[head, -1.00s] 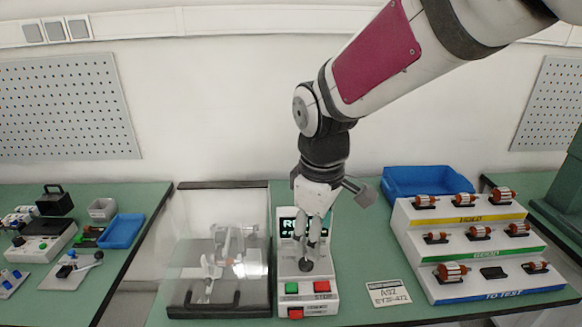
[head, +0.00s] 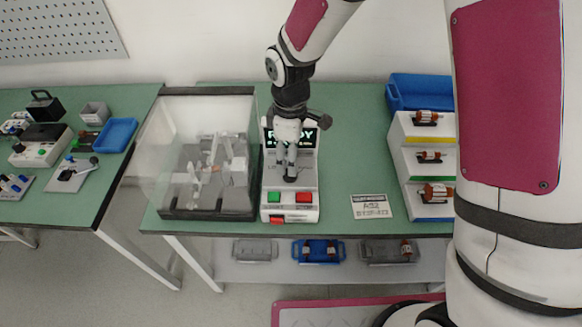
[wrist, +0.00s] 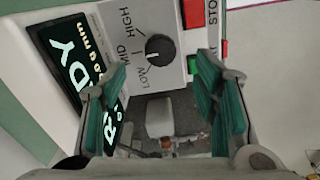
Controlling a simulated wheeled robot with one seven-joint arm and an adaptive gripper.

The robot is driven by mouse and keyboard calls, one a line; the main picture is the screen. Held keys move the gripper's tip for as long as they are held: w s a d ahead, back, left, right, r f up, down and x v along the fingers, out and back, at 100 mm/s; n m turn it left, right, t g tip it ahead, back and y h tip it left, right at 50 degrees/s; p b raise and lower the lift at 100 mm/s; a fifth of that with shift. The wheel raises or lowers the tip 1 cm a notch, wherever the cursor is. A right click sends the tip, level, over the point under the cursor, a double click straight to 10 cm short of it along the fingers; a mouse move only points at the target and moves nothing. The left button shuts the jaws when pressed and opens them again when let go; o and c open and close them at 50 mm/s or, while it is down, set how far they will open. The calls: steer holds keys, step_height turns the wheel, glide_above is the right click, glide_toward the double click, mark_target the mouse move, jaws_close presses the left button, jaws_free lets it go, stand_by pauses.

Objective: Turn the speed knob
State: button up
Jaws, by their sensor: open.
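The speed knob (wrist: 159,48) is a round black knob with a white mark, on the grey-white face of the console (head: 308,181). LOW, MID and HIGH are printed around it; the mark faces the LOW–MID side. In the head view the knob (head: 290,178) shows as a dark spot at the fingertips. My gripper (head: 286,166) points down over the console. In the wrist view my gripper (wrist: 163,78) is open and empty, green pads apart, with the knob just past the fingertips, between their lines. I cannot tell whether a finger touches it.
A green button (head: 274,197) and a red STOP button (head: 304,197) sit in front of the knob. The lit display (head: 308,136) is behind. A clear-walled box (head: 210,205) stands close on the left. A label card (head: 371,206) lies right, with bare table around it.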

step_height(320, 180, down, 6)
steer(key=shift+r, duration=0.1)
stand_by(0.4)
steer(key=c, duration=1.2)
